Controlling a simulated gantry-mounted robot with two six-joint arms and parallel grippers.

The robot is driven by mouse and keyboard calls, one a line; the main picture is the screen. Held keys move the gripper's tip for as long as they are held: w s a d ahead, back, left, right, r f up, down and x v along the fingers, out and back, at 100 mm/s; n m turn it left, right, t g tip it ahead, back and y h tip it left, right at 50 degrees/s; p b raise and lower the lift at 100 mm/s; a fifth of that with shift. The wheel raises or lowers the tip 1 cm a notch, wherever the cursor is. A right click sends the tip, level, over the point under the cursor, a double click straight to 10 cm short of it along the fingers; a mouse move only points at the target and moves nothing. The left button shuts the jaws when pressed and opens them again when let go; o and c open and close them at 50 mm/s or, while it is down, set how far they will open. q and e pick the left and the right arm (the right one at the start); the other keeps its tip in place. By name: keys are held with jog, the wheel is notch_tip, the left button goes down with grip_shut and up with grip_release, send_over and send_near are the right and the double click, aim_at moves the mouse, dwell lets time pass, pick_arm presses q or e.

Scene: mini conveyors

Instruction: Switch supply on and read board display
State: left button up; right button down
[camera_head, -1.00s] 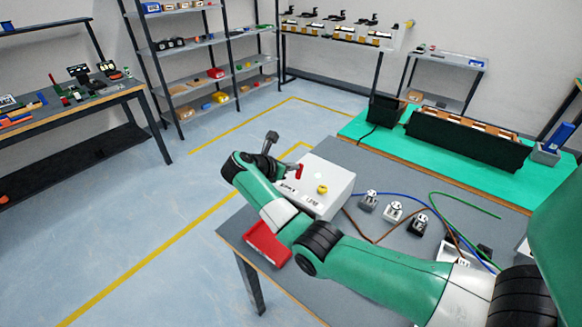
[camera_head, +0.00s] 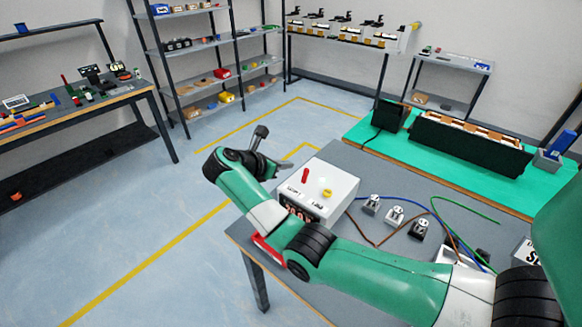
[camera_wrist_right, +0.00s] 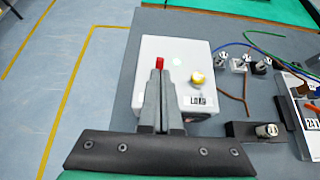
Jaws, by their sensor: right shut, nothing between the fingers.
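My left gripper is not in view.
Several sockets (camera_head: 395,216) with blue, brown and green cables lie right of the box. A red tray (camera_head: 263,247) is mostly behind my arm at the bench's front edge. A green mat (camera_head: 470,178) with a long black unit (camera_head: 470,145) lies behind. The floor left is clear.

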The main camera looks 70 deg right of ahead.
jog(key=r, duration=0.1)
jog(key=a+r, duration=0.1)
jog(key=r, duration=0.2)
jog(key=shift+w+a+p, duration=0.3)
jog(key=shift+a+p, duration=0.05)
jog(key=shift+a, duration=0.05)
